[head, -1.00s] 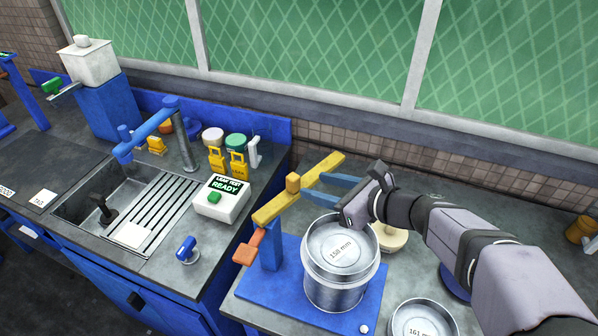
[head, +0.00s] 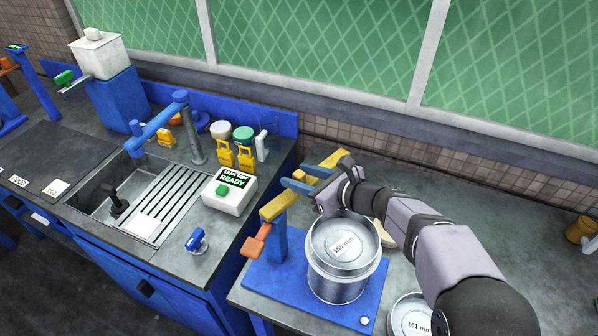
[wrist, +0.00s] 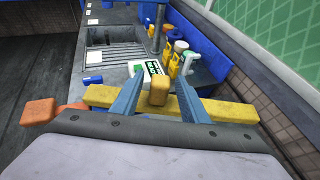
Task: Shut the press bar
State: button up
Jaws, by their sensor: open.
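The yellow press bar (head: 275,208) sits on a blue post (head: 271,243) at the left of the blue press base (head: 262,280). Its far end reaches up and back, and an orange end piece (head: 255,241) is at its near end. My gripper (head: 298,182) is at the bar with its blue fingers apart. In the wrist view, the fingers (wrist: 160,100) stand on either side of the bar's yellow knob (wrist: 159,91), with gaps at both sides. A metal pail (head: 337,275) labelled 158 mm stands upright on the base, right of the bar.
Another round metal piece (head: 408,318) marked 161 mm lies at the front right. The leak test box (head: 229,192) reads READY, left of the press. A sink (head: 120,195) lies further left. Counter at the right is mostly clear.

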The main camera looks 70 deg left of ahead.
jog(key=shift+s+a+f, duration=0.1)
jog(key=shift+s+a, duration=0.05)
jog(key=shift+a, duration=0.1)
jog(key=shift+c, duration=0.3)
grip_shut()
jog(key=shift+d+f+b, duration=0.1)
jog(key=shift+b, duration=0.6)
jog(key=m+t+b, duration=0.1)
jog(key=b, duration=0.1)
jog(key=d+m+t+b, duration=0.1)
jog(key=b, duration=0.2)
jog(key=shift+w+d+f+y+b, duration=0.2)
jog(key=shift+w+y+b, duration=0.1)
jog(key=shift+y, duration=0.1)
jog(key=s+d+m+t+h+b, duration=0.2)
jog(key=d+m+t+b, duration=0.6)
jog(key=b, duration=0.9)
jog(key=shift+s+d+r+m+t+h, duration=0.15)
jog(key=shift+s+r+m+t+h, duration=0.45)
jog(key=shift+m+t, duration=1.5)
jog(key=shift+o, duration=0.3)
grip_release()
jog(key=shift+w+f+n+t, duration=0.25)
jog(key=shift+w+n+t, duration=0.05)
jog(key=shift+w, duration=0.1)
